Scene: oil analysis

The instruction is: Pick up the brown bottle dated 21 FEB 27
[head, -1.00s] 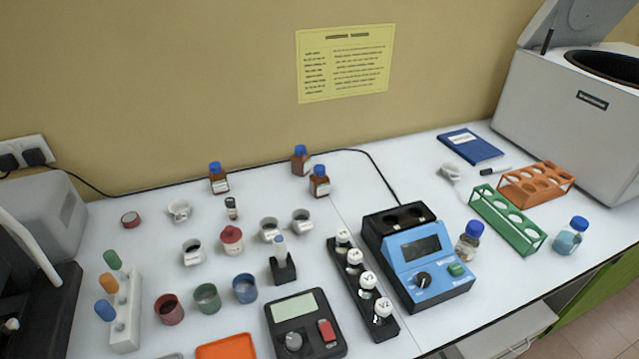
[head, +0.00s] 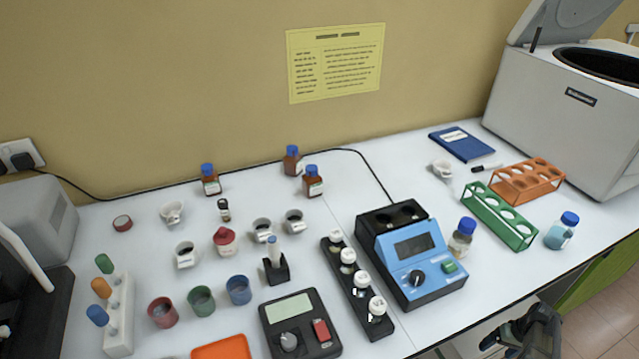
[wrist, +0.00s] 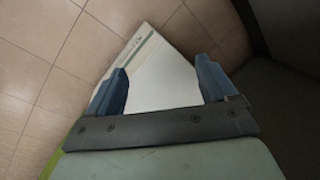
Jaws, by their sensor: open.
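Three brown bottles with blue caps and white labels stand upright near the wall at the back of the bench in the head view. One is the left bottle (head: 210,181), one is the rear middle bottle (head: 292,161), and one is the front middle bottle (head: 313,183). Their label dates are too small to read. My gripper (head: 507,338) is low at the bottom right, off the front edge of the bench and far from the bottles. In the wrist view my gripper (wrist: 160,88) is open and empty, with its two blue fingers apart over the floor.
The white bench (head: 130,262) holds several cups, a blue instrument (head: 411,258), a black vial rack (head: 357,285), a green rack (head: 499,215) and an orange rack (head: 526,182). A black cable (head: 375,172) runs behind the bottles. A grey centrifuge (head: 569,115) stands at right.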

